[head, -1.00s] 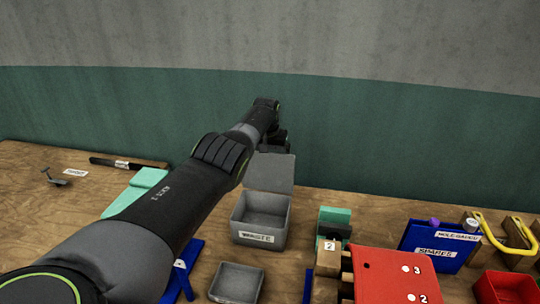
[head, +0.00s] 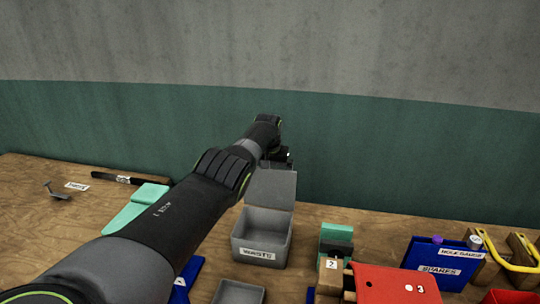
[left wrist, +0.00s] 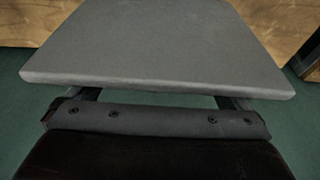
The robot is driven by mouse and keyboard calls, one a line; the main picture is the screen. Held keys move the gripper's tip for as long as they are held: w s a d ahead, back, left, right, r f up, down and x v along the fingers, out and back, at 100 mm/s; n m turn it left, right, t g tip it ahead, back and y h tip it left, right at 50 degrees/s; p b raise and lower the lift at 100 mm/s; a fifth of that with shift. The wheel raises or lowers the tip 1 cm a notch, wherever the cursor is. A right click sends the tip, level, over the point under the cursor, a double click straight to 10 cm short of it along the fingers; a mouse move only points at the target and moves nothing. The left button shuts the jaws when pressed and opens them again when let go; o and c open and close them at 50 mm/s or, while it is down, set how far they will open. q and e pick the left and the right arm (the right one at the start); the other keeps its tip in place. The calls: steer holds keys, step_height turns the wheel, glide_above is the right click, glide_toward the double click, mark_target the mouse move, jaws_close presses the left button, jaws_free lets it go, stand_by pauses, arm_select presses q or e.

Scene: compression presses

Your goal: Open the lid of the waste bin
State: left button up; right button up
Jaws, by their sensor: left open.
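The grey waste bin (head: 262,226), labelled WASTE, stands on the bench with its top open and its inside looking empty. Its lid (head: 272,188) stands raised at the back edge, leaning back. My left gripper (head: 284,158) is at the top edge of the lid, partly hidden by my arm and the lid. In the left wrist view the lid (left wrist: 160,45) fills the upper middle as a flat grey plate. My left gripper's two fingers (left wrist: 160,98) show spread apart, running under the plate's near edge; their tips are hidden. My right gripper is not in view.
A small open grey tray (head: 238,292) sits in front of the bin. To the right are a green-topped block (head: 336,233), a red numbered panel (head: 395,284) and a blue SPARES bin (head: 432,258). Green pieces (head: 138,208) lie left. The wall is behind.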

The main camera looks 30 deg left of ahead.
arm_select(q)
steer(key=v, duration=1.7)
steer(key=shift+r, duration=0.15)
